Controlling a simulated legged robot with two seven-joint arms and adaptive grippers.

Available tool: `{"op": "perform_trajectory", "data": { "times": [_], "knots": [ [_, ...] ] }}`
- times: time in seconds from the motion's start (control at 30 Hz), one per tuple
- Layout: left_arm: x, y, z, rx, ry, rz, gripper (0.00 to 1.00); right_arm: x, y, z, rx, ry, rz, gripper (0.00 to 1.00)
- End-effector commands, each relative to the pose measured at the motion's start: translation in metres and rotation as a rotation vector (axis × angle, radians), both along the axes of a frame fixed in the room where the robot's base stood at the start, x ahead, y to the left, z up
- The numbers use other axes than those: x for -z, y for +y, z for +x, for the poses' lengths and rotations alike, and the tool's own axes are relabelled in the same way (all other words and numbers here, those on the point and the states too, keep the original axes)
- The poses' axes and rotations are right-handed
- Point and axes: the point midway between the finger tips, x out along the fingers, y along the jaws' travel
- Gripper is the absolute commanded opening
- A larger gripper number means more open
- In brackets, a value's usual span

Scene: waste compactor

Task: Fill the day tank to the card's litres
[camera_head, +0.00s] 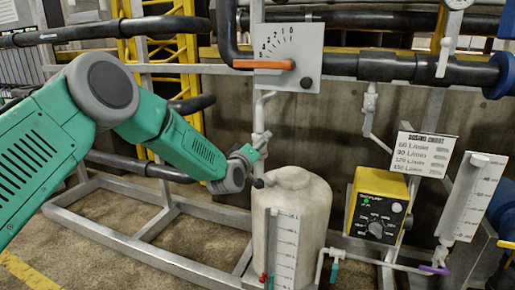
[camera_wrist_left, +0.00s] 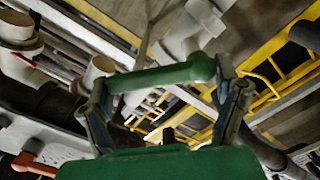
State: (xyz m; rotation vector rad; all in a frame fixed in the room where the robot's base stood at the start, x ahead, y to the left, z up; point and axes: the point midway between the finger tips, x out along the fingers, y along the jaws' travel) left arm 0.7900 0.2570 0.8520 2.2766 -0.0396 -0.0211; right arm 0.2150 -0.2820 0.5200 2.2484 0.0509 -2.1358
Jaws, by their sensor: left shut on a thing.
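The pale day tank (camera_head: 312,203) stands on the floor frame, with a white scale plate (camera_head: 285,250) on its front. My left gripper (camera_head: 256,151) is at the white down-pipe (camera_head: 261,112) above the tank's left side. In the left wrist view its fingers (camera_wrist_left: 165,85) are shut on a green handle (camera_wrist_left: 160,77) with a rounded end. My right gripper is not in view.
A yellow control box (camera_head: 377,208) with a dial and green light stands right of the tank. An orange lever (camera_head: 264,64) crosses a grey scale plate. A second white gauge (camera_head: 475,195) is at right. Pipes and frame rails crowd the back; floor shows at left.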

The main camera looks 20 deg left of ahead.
Motion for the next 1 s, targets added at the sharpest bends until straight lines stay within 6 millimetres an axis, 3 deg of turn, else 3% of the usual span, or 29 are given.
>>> {"op": "perform_trajectory", "data": {
  "times": [0.03, 0.17, 0.2, 0.23, 0.63, 1.0],
  "knots": [
    [-0.008, 0.005, 0.003, -0.009, -0.016, 0.000, 0.32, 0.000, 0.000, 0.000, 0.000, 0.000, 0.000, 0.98],
    [-0.008, 0.005, 0.003, -0.009, -0.016, 0.001, 0.32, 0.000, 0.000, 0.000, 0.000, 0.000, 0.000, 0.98],
    [-0.008, 0.005, 0.003, -0.010, -0.015, 0.001, 0.98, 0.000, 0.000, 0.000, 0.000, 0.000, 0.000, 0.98],
    [-0.007, 0.005, 0.003, -0.009, -0.014, 0.002, 1.00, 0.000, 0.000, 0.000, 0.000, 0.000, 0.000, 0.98],
    [-0.003, 0.002, -0.009, -0.004, -0.006, 0.002, 1.00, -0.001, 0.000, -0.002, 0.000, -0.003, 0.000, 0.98],
    [-0.002, 0.006, -0.078, -0.004, -0.005, 0.001, 1.00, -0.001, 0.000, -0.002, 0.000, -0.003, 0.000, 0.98]
  ]
}}
